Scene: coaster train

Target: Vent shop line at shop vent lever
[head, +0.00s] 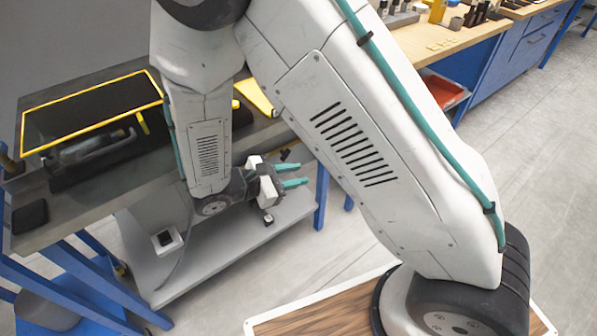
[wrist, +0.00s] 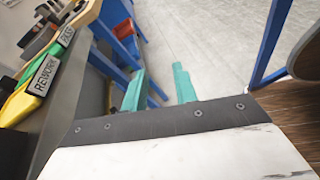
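My gripper (head: 305,174) is in the middle of the head view, beside the workbench's front edge and above a low grey platform. Its two teal fingers are apart with nothing between them. I cannot pick out a shop vent lever for sure in either view. A small yellow upright tab (head: 143,122) stands at the yellow-edged dark panel (head: 95,105) on the bench at left; I cannot tell what it is.
In the wrist view, a yellow bin labelled REWORK (wrist: 44,76) and a bin labelled PASS (wrist: 67,36) stand at the bench edge. The grey platform (head: 215,262) lies below my arm. A wooden-topped surface (head: 325,318) is near the front. Open floor (head: 540,150) lies right.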

